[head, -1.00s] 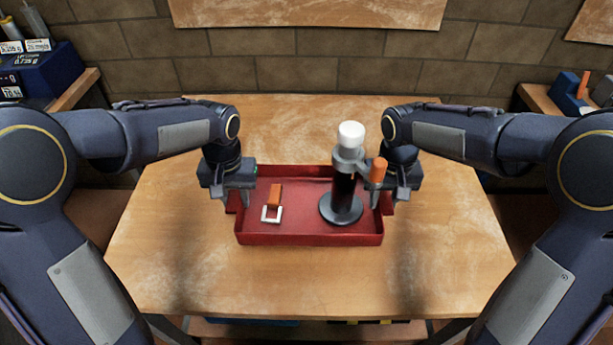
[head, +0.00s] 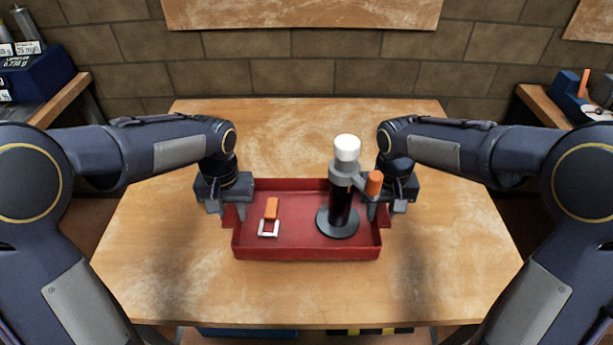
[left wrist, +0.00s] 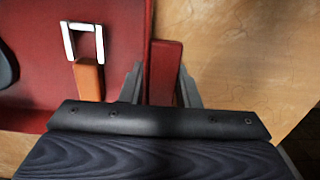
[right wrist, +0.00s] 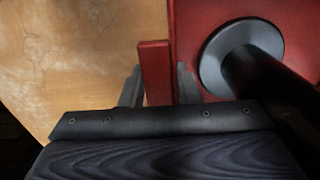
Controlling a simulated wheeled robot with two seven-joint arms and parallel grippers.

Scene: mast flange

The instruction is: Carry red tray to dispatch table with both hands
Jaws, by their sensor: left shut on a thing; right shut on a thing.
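The red tray (head: 306,254) is over the wooden table (head: 440,275), between my two grippers. I cannot tell whether it touches the wood. My left gripper (head: 227,210) is shut on the tray's left handle, a red tab that shows between the fingers in the left wrist view (left wrist: 165,72). My right gripper (head: 388,208) is shut on the right handle, which shows in the right wrist view (right wrist: 154,70).
A side bench with a dark blue box (head: 40,72) is at the far left. Another bench (head: 545,105) with blue and orange items is at the far right. A brick wall (head: 300,75) stands behind the table. The wood around the tray is clear.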

